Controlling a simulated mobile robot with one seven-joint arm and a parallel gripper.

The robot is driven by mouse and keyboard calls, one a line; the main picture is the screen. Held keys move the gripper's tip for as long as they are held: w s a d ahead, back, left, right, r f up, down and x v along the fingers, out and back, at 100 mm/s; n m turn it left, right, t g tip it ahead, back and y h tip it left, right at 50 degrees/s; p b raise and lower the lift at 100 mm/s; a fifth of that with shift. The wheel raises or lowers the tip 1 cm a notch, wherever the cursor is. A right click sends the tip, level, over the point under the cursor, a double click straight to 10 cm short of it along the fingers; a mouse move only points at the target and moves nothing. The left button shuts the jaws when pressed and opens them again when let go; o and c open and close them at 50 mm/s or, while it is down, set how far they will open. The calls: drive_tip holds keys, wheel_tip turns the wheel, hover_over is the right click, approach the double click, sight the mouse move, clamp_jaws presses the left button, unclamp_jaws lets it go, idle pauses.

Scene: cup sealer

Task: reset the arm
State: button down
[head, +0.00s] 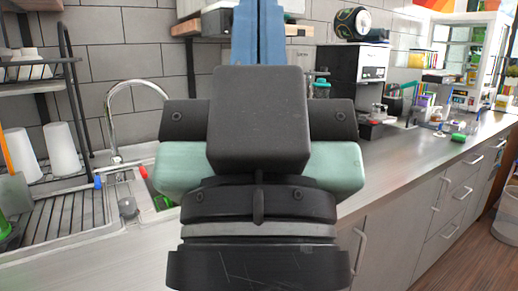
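My gripper (257,32) points up and away in the middle of the head view, with its dark wrist and housing close to the camera. Two blue upright parts that look like its fingers rise above the housing and run out of the top edge. Their tips are out of the picture, so I cannot tell whether they are open or shut. I see nothing held. My arm hides the middle of the counter.
A drying rack (62,205) with white cups stands at left beside a sink faucet (125,110). A black and silver coffee machine (372,65) stands behind at right. The grey counter (425,147) has bare room at right, with small items towards its far end.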

wheel_tip(320, 180, up, 16)
drive_tip(key=p, duration=1.3)
drive_tip(key=shift+f, duration=0.2)
drive_tip(key=shift+a, duration=0.1)
